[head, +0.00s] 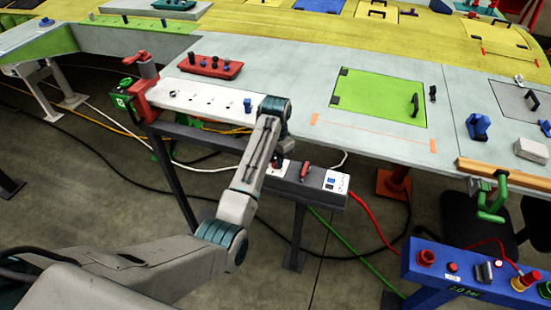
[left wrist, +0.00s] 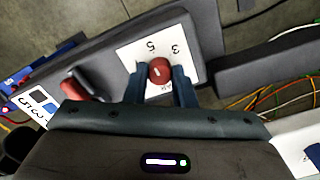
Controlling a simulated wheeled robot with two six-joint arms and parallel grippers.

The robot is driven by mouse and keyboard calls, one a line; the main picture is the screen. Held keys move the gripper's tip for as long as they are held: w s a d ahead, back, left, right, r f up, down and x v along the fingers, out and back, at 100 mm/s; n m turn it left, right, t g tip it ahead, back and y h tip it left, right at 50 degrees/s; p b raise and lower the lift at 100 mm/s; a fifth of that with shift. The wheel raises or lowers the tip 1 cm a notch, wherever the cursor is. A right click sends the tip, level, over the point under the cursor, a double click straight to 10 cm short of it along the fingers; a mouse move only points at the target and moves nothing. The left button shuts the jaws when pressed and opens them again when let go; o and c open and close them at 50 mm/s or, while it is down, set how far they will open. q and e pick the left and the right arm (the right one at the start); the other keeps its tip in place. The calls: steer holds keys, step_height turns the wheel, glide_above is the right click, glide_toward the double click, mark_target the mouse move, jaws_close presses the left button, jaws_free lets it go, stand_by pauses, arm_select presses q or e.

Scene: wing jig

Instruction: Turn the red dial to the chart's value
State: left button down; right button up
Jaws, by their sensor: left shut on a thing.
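The red dial (left wrist: 160,70) sits on a white plate (left wrist: 150,50) with black numbers, of which a 5 and a 3 can be read. A short pale mark shows on the dial's face; its exact setting is unclear. My left gripper (left wrist: 160,84) is shut on the dial, one finger on each side. In the head view, my left gripper (head: 277,160) is at the left end of the grey box (head: 318,194), and my arm hides the dial.
A red lever (head: 304,172) stands on the box between dial and card. The large wing panel (head: 300,90) is behind, with a white strip (head: 200,98) near my arm. A blue panel (head: 480,275) stands at the lower right. Cables lie on the floor.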

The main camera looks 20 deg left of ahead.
arm_select(q)
steer(key=shift+n, duration=0.9)
steer(key=n, duration=0.3)
steer(key=shift+n, duration=0.3)
steer(key=n, duration=0.4)
steer(key=shift+n, duration=0.9)
steer(key=c, duration=1.2)
jaws_free()
